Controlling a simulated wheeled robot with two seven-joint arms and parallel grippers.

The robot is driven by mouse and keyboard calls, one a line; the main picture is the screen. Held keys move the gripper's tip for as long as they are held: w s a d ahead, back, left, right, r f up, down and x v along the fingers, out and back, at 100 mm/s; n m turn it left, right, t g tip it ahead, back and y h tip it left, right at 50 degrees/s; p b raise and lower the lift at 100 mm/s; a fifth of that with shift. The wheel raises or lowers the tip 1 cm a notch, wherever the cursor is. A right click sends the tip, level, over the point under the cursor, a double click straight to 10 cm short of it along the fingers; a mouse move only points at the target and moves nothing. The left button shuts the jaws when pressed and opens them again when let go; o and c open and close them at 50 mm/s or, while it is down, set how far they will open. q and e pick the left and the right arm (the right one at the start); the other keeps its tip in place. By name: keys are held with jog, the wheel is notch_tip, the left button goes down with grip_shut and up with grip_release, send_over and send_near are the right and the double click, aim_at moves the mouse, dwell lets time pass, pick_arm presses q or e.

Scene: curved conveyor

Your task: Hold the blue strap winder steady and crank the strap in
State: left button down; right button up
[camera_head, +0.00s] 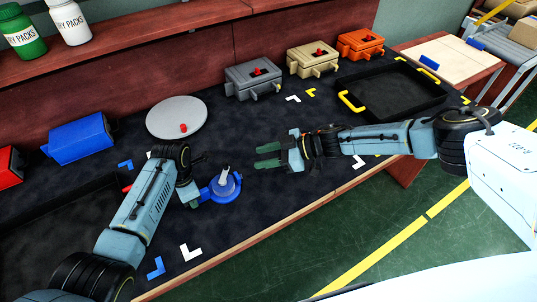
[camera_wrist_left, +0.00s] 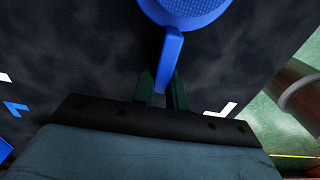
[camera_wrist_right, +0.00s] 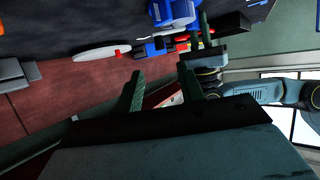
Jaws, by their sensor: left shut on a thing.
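The blue strap winder (camera_head: 214,194) is on the dark mat, with a round body and a pale upright piece (camera_head: 226,174) on top. In the left wrist view its round body (camera_wrist_left: 185,10) is at the top edge and its handle (camera_wrist_left: 171,50) reaches down between my fingers. My left gripper (camera_head: 201,192) is shut on this handle; its fingertips show in the left wrist view (camera_wrist_left: 162,82). My right gripper (camera_head: 262,156) is open and empty, to the right of the winder and apart from it. Its spread green fingers show in the right wrist view (camera_wrist_right: 160,78).
A grey disc (camera_head: 170,112) with a red knob lies behind the winder. A blue box (camera_head: 80,139) and grey (camera_head: 252,82), beige (camera_head: 312,60) and orange (camera_head: 358,45) boxes line the back. A black tray (camera_head: 352,105) with yellow handles is at right.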

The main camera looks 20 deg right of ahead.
jog(key=shift+s+d+r, duration=0.15)
jog(key=shift+d+r, duration=0.1)
jog(key=shift+d, duration=0.15)
jog(key=a+r+m+t+y, duration=0.1)
jog(key=a+r+m+t, duration=0.35)
jog(key=a+m, duration=0.25)
jog(key=a+r+m+t+y, duration=0.1)
jog(key=a+r+m+t, duration=0.2)
jog(key=a+m+t, duration=0.4)
jog(key=m+g+h, duration=0.2)
jog(key=m+h, duration=1.2)
jog(key=m, duration=2.1)
send_near(226, 166)
jog(key=x, duration=0.9)
jog(key=shift+w+f, duration=0.1)
jog(key=shift+w, duration=0.1)
